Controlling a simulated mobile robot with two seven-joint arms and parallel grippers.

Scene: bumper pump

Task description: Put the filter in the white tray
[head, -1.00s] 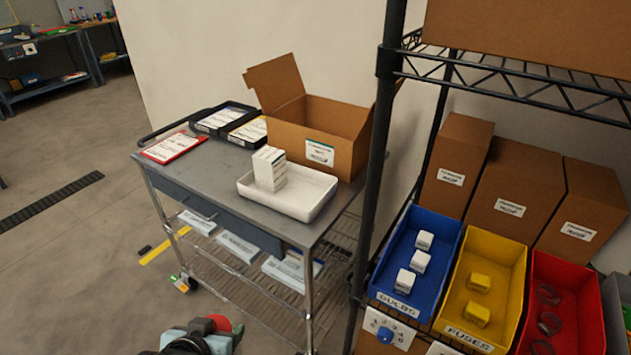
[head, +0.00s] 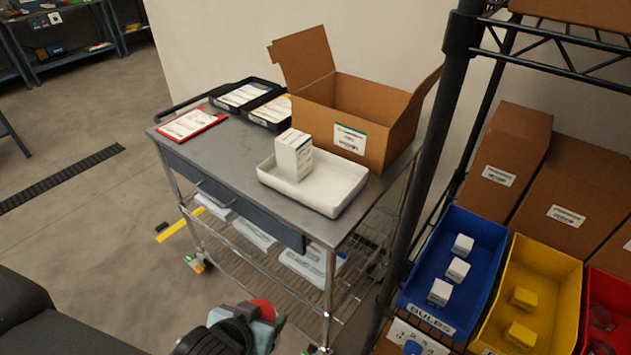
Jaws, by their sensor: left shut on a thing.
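The white tray (head: 343,186) sits on the front right of a grey cart top. A white carton (head: 294,157) stands upright at the left end of it, and the rest of the tray is bare. My left gripper (head: 262,322) is at the bottom edge of the head view, below the cart top in the picture and apart from the tray. It is shut on a red round thing (head: 264,308), mostly hidden by the gripper; I cannot tell for sure that this is the filter. My right gripper is not in view.
The cart (head: 228,152) also bears an open cardboard box (head: 392,122) behind the tray, black trays and a red clipboard (head: 190,124). A shelf post (head: 430,140) stands close on the right, with blue (head: 424,284) and yellow bins. Floor is open on the left.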

